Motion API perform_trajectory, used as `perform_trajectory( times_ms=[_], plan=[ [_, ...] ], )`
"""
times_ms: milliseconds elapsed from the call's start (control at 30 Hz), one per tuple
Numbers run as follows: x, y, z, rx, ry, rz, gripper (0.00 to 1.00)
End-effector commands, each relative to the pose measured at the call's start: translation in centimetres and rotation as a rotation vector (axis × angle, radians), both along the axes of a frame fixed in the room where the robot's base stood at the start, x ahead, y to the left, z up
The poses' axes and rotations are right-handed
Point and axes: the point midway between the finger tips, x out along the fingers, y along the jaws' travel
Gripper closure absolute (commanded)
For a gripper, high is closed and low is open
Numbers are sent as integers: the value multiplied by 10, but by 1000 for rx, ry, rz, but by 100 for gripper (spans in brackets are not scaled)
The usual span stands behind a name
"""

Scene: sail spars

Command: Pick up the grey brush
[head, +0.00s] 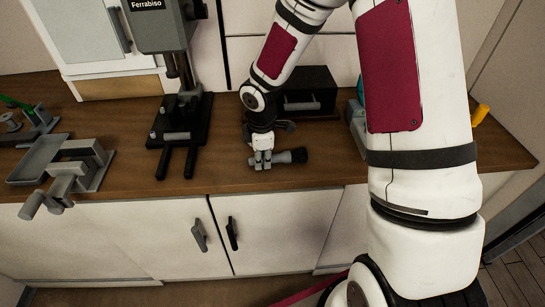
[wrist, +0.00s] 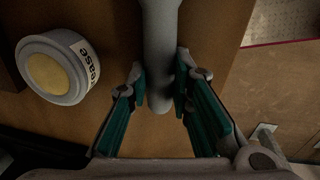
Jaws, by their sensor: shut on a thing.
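The grey brush (head: 284,157) is at my gripper near the front edge of the wooden counter in the head view. Its dark round head points right. In the wrist view the grey handle of the brush (wrist: 160,50) runs down from the top edge and its rounded end lies between the fingers. My gripper (head: 262,160) points down over the counter and is shut on the brush. In the wrist view the teal finger pads of my gripper (wrist: 160,90) stand on both sides of the handle. The brush head is out of the wrist view.
A round grey tin marked "ease" (wrist: 62,68) stands close to the left in the wrist view. A black box (head: 308,92) stands behind my gripper. A black press (head: 180,120) and a grey vise (head: 70,170) stand to the left on the counter (head: 225,185).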

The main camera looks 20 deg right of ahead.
Motion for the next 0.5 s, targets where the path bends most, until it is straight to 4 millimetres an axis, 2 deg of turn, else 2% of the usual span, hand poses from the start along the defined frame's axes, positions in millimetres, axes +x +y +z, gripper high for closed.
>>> perform_trajectory(
  times_ms=[167, 400, 500],
  plan=[
    [1, 0, 8, 0, -3, 0, 100],
    [0, 0, 38, 0, -4, 0, 100],
    [-23, 9, 38, -2, 1, 4, 100]
  ],
)
